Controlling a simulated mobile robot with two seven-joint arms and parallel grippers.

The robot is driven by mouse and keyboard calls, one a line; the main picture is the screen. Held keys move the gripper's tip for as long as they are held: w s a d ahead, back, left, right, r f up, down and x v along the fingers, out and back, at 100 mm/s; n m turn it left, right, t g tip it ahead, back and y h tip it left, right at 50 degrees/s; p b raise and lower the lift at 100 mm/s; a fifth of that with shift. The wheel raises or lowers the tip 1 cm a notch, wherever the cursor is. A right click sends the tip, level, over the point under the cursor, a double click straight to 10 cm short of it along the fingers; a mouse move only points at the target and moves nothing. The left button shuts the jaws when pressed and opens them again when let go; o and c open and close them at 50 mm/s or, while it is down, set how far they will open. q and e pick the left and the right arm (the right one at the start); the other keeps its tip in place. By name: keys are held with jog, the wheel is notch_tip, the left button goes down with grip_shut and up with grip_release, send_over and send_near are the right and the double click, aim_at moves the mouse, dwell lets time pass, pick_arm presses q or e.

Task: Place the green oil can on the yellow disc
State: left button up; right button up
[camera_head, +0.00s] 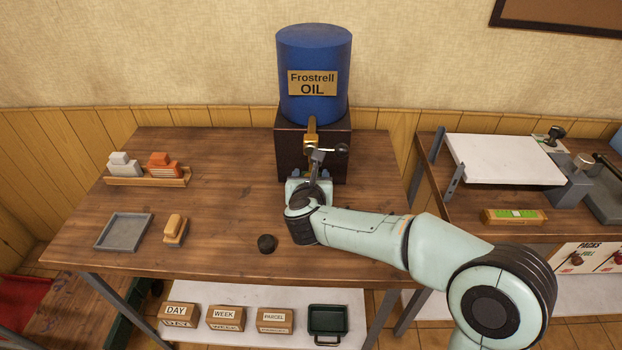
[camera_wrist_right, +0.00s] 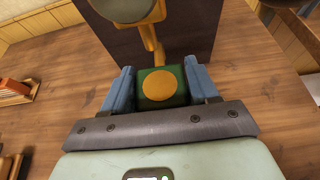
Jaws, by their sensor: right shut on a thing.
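My right gripper (camera_head: 309,184) is in front of the dark box under the blue barrel, below the brass tap (camera_head: 312,141). In the right wrist view, its blue fingers (camera_wrist_right: 158,72) are shut on a green block-like body, which I take for the green oil can (camera_wrist_right: 143,97). A round yellow-orange patch (camera_wrist_right: 158,85) shows on the can's face towards the camera. The tap's spout (camera_wrist_right: 151,40) ends just beyond the can; I cannot tell whether they touch. In the head view my gripper and wrist hide the can. No separate yellow disc shows. My left gripper is out of view.
The blue oil barrel (camera_head: 314,75) stands on the dark box (camera_head: 290,150). A small dark knob (camera_head: 267,243), a grey tray (camera_head: 124,232), a tan-topped block (camera_head: 175,231) and a wooden rack (camera_head: 150,181) are on the table. The table's middle left is clear.

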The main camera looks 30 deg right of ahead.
jog(key=shift+w+d+r, duration=0.1)
jog(key=shift+w+d, duration=0.3)
jog(key=shift+w, duration=0.3)
jog(key=f, duration=0.3)
jog(key=shift+w+d, duration=0.2)
jog(key=shift+w, duration=0.1)
jog(key=shift+f, duration=0.3)
jog(key=shift+f, duration=0.1)
jog(key=o, duration=1)
jog(key=shift+f+b, duration=0.15)
jog(key=shift+b, duration=0.25)
jog(key=o, duration=0.4)
jog(key=shift+r, duration=0.2)
